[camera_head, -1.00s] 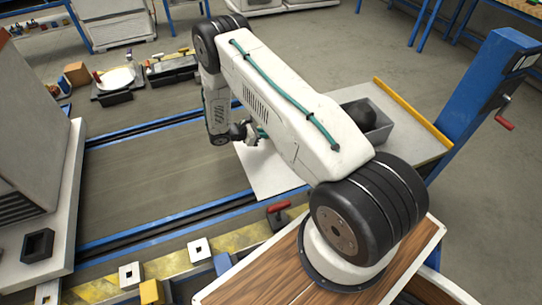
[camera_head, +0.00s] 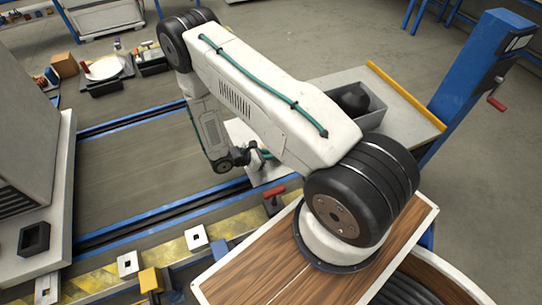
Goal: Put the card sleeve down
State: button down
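My gripper (camera_head: 262,156) is at the end of my white arm, low beside the light grey table (camera_head: 238,132), and my upper arm hides much of it. Its fingers are too small and covered to show whether they are open or shut. I cannot pick out the card sleeve for certain in this view; it may be hidden behind my arm or too small to tell.
A grey bin (camera_head: 372,112) with a dark round object stands on the table, which has a yellow edge strip (camera_head: 405,93). A blue post (camera_head: 478,75) rises at right. Blue rails (camera_head: 160,212) and white square plates (camera_head: 196,239) lie at lower left. The floor strip between the rails is clear.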

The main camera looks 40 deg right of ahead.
jog(key=shift+f, duration=0.6)
jog(key=shift+f, duration=0.1)
jog(key=c, duration=1.4)
grip_release()
jog(key=shift+c, duration=0.2)
